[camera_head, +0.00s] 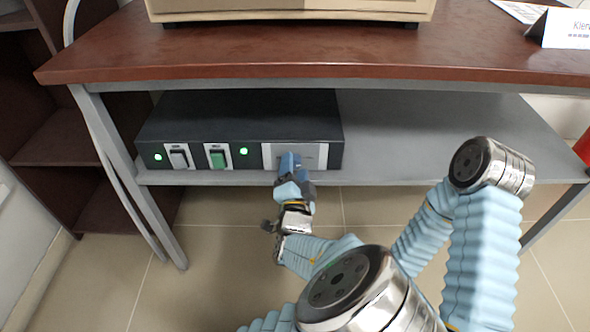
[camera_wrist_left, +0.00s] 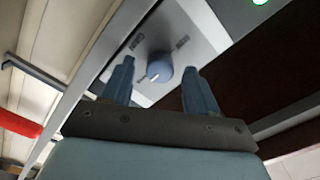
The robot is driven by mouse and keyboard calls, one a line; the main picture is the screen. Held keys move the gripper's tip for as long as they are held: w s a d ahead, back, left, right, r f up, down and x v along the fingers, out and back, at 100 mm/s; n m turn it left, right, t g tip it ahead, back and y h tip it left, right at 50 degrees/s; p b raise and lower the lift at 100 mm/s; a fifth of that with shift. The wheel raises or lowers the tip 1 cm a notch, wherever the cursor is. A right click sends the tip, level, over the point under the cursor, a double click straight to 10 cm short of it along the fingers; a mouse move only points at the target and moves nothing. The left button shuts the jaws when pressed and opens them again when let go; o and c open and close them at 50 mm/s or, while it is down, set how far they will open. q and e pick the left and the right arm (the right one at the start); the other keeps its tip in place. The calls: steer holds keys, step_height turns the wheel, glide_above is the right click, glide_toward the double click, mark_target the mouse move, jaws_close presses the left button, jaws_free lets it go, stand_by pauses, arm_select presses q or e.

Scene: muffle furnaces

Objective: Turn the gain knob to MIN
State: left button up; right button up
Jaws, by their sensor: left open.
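The gain knob (camera_wrist_left: 160,67) is a round blue knob on a light grey panel, with a white mark pointing to the lower left in the left wrist view. In the head view my left gripper (camera_head: 290,163) is at the light panel (camera_head: 318,155) on the dark box's front and hides the knob. My right gripper is not in view.
The dark box (camera_head: 240,115) stands on a grey shelf (camera_head: 420,130) under a brown tabletop (camera_head: 300,50). Its front also has a grey switch (camera_head: 178,157), a green switch (camera_head: 216,157) and two green lights. The shelf right of the box is clear. A table leg (camera_head: 130,180) stands at left.

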arm_select(q)
steer(key=shift+w, duration=0.25)
steer(key=c, duration=1)
steer(key=shift+c, duration=0.2)
steer(key=shift+f, duration=0.1)
